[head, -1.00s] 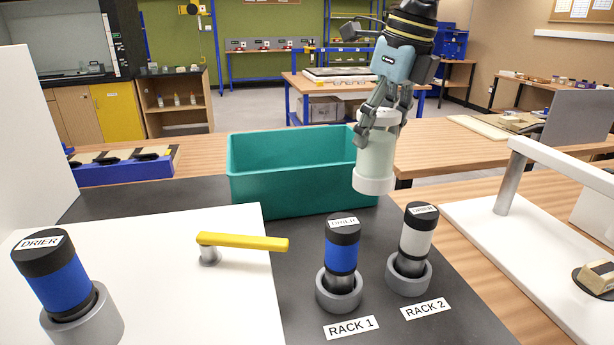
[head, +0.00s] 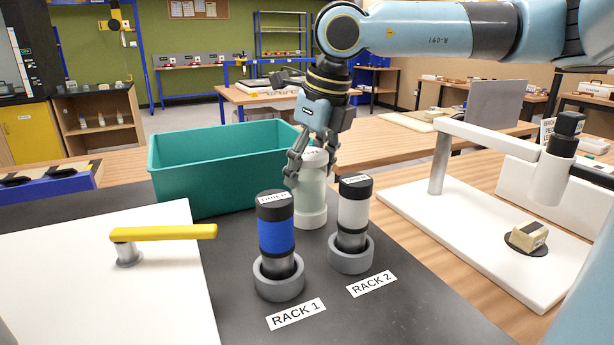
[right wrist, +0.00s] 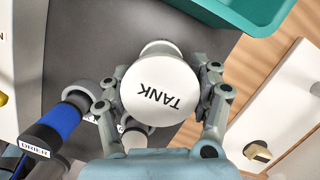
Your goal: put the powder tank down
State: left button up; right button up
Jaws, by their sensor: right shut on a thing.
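The powder tank (head: 312,191) is a pale translucent cylinder with a white lid and white base. It stands upright on or just above the dark mat, behind the two rack driers; I cannot tell whether its base touches. My right gripper (head: 312,160) is shut on the tank near its top. In the right wrist view the lid reading TANK (right wrist: 160,92) sits between the fingers (right wrist: 162,100). My left gripper is not in view.
A blue drier (head: 276,235) stands in the RACK 1 ring and a white drier (head: 353,215) in the RACK 2 ring, close in front of the tank. A teal bin (head: 225,165) is at left behind. A yellow-handled lever (head: 163,232) stands on the white board.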

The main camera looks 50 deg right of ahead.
jog(key=o, duration=1.2)
jog(key=shift+f, duration=0.1)
jog(key=o, duration=0.6)
jog(key=shift+c, duration=0.2)
